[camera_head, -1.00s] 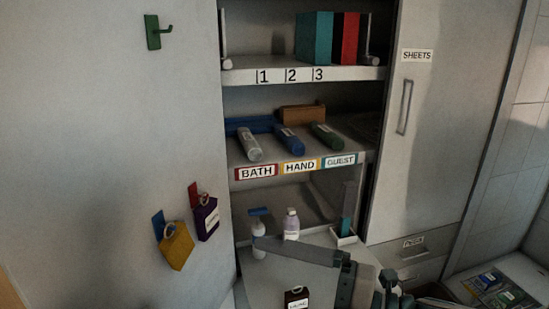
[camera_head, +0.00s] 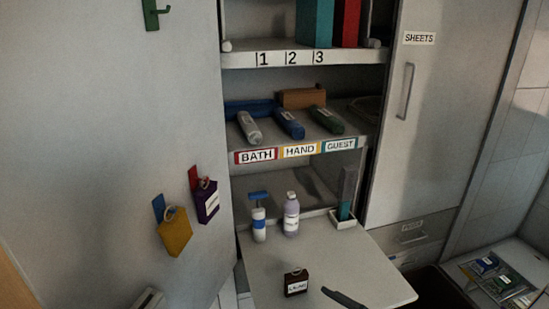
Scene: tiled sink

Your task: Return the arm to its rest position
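A dark grey arm tip of mine (camera_head: 343,298) shows at the bottom edge, over the front of the fold-out shelf (camera_head: 375,275). It is small and cut off, and I cannot tell which arm it belongs to or make out its fingers. A light grey piece at the bottom left (camera_head: 150,299) is also cut off by the frame edge. No gripper fingers can be made out. A small dark labelled box (camera_head: 296,282) stands on the shelf just left of the dark tip, apart from it.
A blue-topped pump bottle (camera_head: 259,222), a lilac bottle (camera_head: 291,214) and a white holder (camera_head: 342,220) stand at the shelf's back. Rolled towels (camera_head: 289,124) lie above. Yellow (camera_head: 174,232) and purple (camera_head: 207,203) bags hang left. The shelf's middle is clear.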

